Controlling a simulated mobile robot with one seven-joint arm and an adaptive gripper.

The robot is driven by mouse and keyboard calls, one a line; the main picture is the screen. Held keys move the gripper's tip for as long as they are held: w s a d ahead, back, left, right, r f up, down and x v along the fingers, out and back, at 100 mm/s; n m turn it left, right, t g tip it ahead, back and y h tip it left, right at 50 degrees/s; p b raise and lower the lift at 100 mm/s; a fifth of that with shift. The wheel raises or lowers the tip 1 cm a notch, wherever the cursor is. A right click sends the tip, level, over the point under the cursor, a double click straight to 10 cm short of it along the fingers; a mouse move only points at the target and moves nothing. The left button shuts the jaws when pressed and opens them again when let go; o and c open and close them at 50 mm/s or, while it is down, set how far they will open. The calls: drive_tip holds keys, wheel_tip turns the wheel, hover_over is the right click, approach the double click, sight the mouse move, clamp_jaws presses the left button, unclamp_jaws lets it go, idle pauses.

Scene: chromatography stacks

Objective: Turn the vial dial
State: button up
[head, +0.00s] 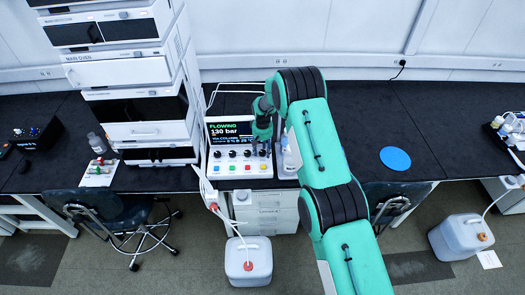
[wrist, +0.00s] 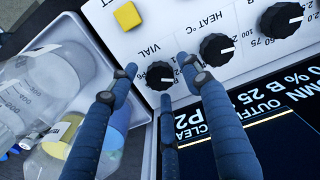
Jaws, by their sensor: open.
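The vial dial (wrist: 160,75) is a small black knob with a white mark, under the word VIAL on a white panel (wrist: 150,45). In the wrist view my gripper (wrist: 157,82) is open, with its blue fingers spread around the dial. One finger lies to its left, one to its right and one just below it. I cannot tell whether any finger touches the knob. In the head view the control panel (head: 235,169) stands on the black bench, and my gripper (head: 263,138) is over its right end, hiding the dial there.
The heat dial (wrist: 217,48) and another larger knob (wrist: 281,20) are beside the vial dial. A yellow button (wrist: 127,16) is nearby. The screen (head: 231,131) reads FLOWING, 130 bar. Instrument stacks (head: 120,75) stand left.

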drive_tip(key=c, duration=1.2)
drive_tip(key=shift+o, duration=0.2)
drive_tip(key=shift+n+b, duration=0.4)
drive_tip(key=shift+b, duration=0.1)
drive_tip(key=n+b, duration=0.2)
drive_tip(key=shift+w+n, duration=0.1)
drive_tip(key=shift+n, duration=0.2)
drive_tip(key=n+b, duration=0.2)
drive_tip(key=n, duration=0.2)
drive_tip(key=shift+n+b, duration=0.3)
drive_tip(key=shift+r, duration=0.1)
drive_tip(key=o, duration=1.2)
drive_tip(key=shift+c, duration=0.2)
